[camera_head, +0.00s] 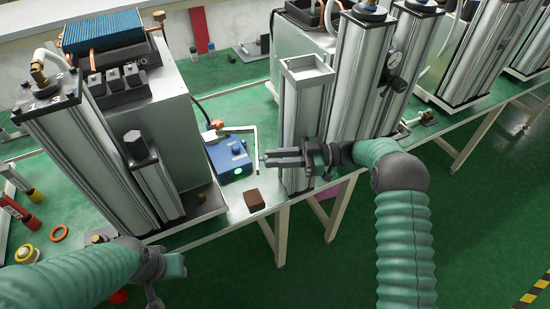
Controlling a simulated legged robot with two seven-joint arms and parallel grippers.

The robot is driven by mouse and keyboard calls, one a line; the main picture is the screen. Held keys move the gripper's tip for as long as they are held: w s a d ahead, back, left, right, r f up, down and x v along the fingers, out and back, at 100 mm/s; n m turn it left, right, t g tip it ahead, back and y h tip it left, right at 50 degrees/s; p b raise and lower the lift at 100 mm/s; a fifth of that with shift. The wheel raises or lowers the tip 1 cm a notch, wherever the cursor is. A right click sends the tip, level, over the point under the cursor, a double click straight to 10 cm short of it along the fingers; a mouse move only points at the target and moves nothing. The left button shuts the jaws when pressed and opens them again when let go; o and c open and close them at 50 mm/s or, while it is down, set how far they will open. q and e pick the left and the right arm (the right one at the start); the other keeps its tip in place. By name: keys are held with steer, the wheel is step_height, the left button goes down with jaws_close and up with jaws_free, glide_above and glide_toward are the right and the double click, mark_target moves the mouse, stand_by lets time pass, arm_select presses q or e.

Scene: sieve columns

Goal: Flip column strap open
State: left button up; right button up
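A silver sieve column (289,118) with an open square top (307,68) stands upright near the middle of the bench. My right gripper (268,158) reaches in from the right and lies across the lower front of this column, its fingers pointing left. The two fingers lie close together; whether they are shut, or touch the column, is unclear. My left gripper (172,283) is low at the left, in front of the bench and away from that column; its fingers are hard to make out. I cannot pick out a strap on the column.
A machine with tall silver columns (83,140) stands at the left, and more column machines (365,75) at the right. A blue box (230,157) and a brown block (254,199) lie between. Tape rolls (27,253) lie at the far left. Green floor is clear at the lower right.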

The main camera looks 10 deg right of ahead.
steer(key=o, duration=0.4)
steer(key=s+d+b, duration=0.1)
steer(key=d+b, duration=0.2)
steer(key=d, duration=1.4)
steer(key=shift+s+a, duration=0.1)
